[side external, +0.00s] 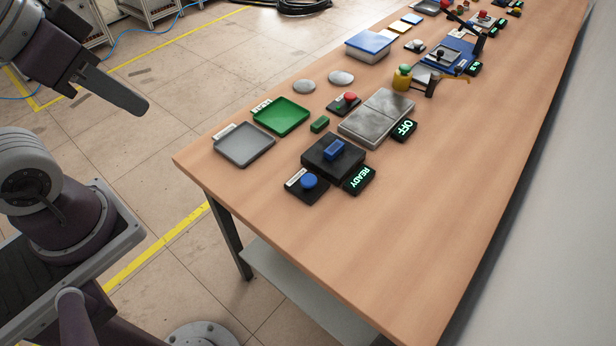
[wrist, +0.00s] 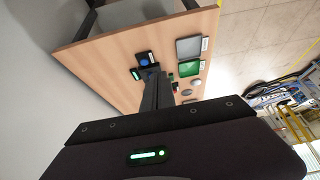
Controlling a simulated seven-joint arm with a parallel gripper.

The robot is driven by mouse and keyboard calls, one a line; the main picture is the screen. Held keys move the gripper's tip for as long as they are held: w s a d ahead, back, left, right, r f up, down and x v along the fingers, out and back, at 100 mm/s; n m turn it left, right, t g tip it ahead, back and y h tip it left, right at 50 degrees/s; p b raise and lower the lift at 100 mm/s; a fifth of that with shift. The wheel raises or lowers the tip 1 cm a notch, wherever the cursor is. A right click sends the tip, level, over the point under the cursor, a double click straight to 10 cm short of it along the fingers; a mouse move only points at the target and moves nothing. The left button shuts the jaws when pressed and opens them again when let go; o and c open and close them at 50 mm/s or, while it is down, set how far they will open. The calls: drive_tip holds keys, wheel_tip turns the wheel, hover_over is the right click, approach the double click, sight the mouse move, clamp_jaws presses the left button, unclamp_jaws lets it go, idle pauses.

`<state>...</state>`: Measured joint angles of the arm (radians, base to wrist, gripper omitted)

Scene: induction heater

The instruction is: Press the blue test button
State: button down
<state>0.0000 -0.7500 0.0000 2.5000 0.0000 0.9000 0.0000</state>
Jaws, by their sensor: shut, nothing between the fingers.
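The blue test button (side external: 308,181) is a round blue cap on a small black base with a white label, near the close end of the wooden table. In the wrist view, a blue round top on a black base (wrist: 145,59) appears just beyond my fingers. My gripper (side external: 142,108) is shut and empty, in the air left of the table and well apart from the button. Its fingers show together in the wrist view (wrist: 154,78), where they hide part of the table's devices.
A black fixture holding a blue block (side external: 334,150) and a green READY display (side external: 359,180) stand beside the button. A grey tray (side external: 244,158), green tray (side external: 281,128), red button (side external: 350,97) and metal plate (side external: 352,131) are farther back. The table's right side is clear.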

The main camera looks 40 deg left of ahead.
idle(0.6)
drive_tip(key=w+a+f+y, duration=0.2)
drive_tip(key=w+a, duration=0.2)
drive_tip(key=w, duration=0.6)
drive_tip(key=h, duration=0.9)
hover_over(304, 180)
wheel_tip(304, 180, down, 17)
drive_tip(key=shift+f+m, duration=0.1)
drive_tip(key=shift+m, duration=0.2)
drive_tip(key=shift+t, duration=0.3)
drive_tip(key=shift+f, duration=4.4)
